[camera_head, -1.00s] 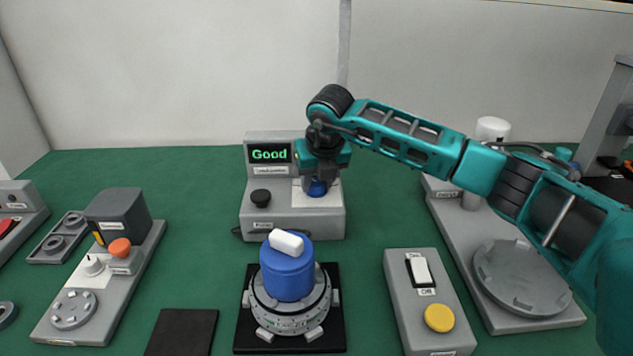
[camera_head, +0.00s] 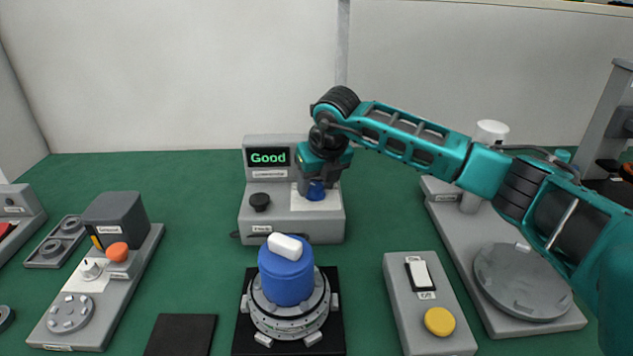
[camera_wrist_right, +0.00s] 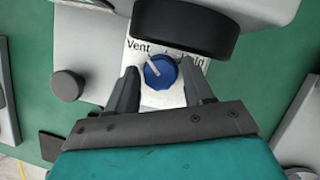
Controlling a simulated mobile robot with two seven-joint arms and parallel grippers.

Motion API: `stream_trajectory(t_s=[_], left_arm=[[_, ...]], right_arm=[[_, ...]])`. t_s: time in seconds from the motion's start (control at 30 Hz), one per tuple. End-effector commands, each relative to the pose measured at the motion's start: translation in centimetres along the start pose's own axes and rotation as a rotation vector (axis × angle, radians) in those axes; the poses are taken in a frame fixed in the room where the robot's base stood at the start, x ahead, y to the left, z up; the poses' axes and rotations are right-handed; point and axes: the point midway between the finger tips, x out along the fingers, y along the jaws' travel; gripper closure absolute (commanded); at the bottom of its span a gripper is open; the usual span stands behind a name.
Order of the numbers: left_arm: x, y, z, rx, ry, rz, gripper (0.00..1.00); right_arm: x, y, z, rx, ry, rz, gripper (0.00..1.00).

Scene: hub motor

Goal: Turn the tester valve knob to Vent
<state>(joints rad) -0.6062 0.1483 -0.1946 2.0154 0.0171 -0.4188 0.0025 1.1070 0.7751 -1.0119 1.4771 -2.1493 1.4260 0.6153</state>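The tester (camera_head: 290,222) stands at the back middle, with "Good" in green on its screen (camera_head: 268,157). Its blue valve knob (camera_head: 316,191) sits on a white label plate and also shows in the right wrist view (camera_wrist_right: 160,72). The knob's white pointer line points up and left, toward the word "Vent"; the "Hold" label is partly hidden on the right. My right gripper (camera_head: 317,182) is over the knob. In the right wrist view its fingers (camera_wrist_right: 160,82) stand on both sides of the knob, with a visible gap on each side. My left gripper is not in view.
A black knob (camera_head: 259,202) is on the tester's left side. A blue cylinder with a white top piece (camera_head: 286,275) stands on a round fixture in front. A switch box with a yellow button (camera_head: 439,321) is at right front. A grey station (camera_head: 117,215) is at left.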

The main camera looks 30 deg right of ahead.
Motion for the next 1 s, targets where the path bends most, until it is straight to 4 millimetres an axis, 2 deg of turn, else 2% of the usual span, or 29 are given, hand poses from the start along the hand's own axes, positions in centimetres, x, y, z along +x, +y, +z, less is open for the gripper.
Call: stream_trajectory(t_s=[0.13, 0.47, 0.57, 0.8, 1.0], left_arm=[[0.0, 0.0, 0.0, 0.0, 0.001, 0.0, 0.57], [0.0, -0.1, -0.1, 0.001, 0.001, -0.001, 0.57], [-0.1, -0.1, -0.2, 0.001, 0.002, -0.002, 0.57], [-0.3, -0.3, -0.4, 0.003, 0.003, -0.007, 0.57], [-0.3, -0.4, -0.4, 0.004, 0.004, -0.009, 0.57]], right_arm=[[0.1, 0.0, -0.1, 0.001, 0.001, -0.001, 0.35], [-0.6, -0.1, 0.0, 0.002, 0.0, -0.001, 0.35], [-1.9, -0.1, 0.0, 0.001, -0.001, -0.001, 0.35], [-7.3, 0.1, 0.1, -0.001, -0.003, 0.001, 0.35], [-11.0, 0.1, 0.0, -0.001, -0.001, 0.001, 0.35]])
